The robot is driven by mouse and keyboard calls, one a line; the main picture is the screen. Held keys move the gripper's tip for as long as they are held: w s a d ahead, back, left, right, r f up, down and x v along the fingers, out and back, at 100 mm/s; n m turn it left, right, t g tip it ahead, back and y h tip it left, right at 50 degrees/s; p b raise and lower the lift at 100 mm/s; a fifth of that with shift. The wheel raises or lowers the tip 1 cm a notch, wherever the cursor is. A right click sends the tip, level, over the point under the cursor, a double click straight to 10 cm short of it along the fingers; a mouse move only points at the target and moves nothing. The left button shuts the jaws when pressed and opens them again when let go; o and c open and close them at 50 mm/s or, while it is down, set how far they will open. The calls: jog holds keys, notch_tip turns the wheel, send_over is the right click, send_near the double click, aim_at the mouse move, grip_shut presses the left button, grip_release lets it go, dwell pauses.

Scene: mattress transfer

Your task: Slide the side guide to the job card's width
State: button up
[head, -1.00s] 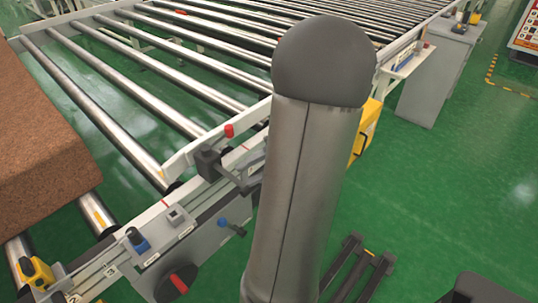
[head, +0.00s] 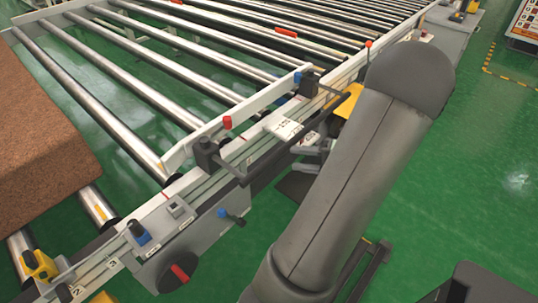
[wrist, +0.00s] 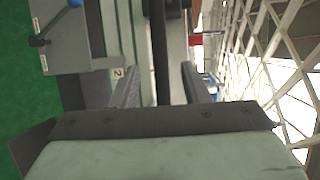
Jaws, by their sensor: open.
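The side guide is a long white rail (head: 245,112) along the near side of the rollers, with a dark clamp block (head: 207,152) at its near end and another block farther along. A dark handle bar (head: 290,150) runs along its outer side. In the wrist view my gripper (wrist: 160,72) is open, with one finger on each side of a dark bar (wrist: 160,35), apparently this handle. Whether the fingers touch it I cannot tell. In the head view my arm hides most of the gripper. A white plate (head: 283,127) carries print I cannot read.
A numbered scale strip (head: 95,268) with a yellow clip (head: 38,265) lies at lower left. A blue-handled lever (head: 230,215) and a red-black rotary knob (head: 178,274) sit on the frame side. A brown block (head: 40,155) rests on the rollers at left.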

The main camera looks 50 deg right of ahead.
jog(key=x, duration=0.9)
jog(key=shift+w+a, duration=0.1)
jog(key=shift+w, duration=0.05)
